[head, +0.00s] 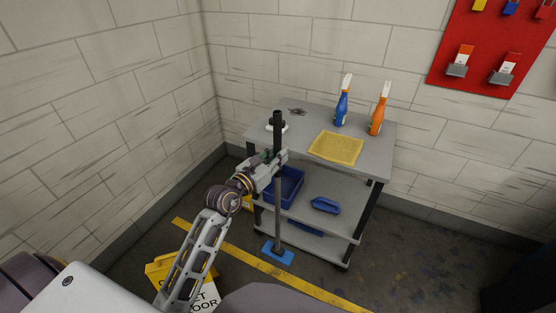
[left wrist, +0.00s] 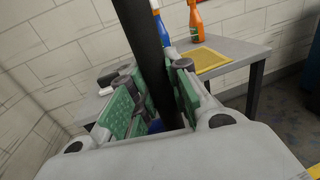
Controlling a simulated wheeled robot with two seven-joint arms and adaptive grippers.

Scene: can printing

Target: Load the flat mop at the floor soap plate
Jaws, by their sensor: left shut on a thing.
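The flat mop stands nearly upright in front of the shelf cart. Its dark pole (head: 278,205) runs down to a flat blue head (head: 277,253) at the floor, near the yellow floor line. My left gripper (head: 275,160) is shut around the upper part of the pole, below the black grip end. In the left wrist view the green finger pads (left wrist: 153,102) lie on both sides of the dark pole (left wrist: 145,38). I cannot make out a separate soap plate; whether one lies under the blue head is unclear. My right gripper is not in view.
The grey cart (head: 375,155) carries a blue spray bottle (head: 341,109), an orange spray bottle (head: 378,115) and a yellow cloth (head: 336,147). A blue bin (head: 290,186) sits on its middle shelf. A yellow wet-floor sign (head: 158,270) is at lower left. Floor at right is clear.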

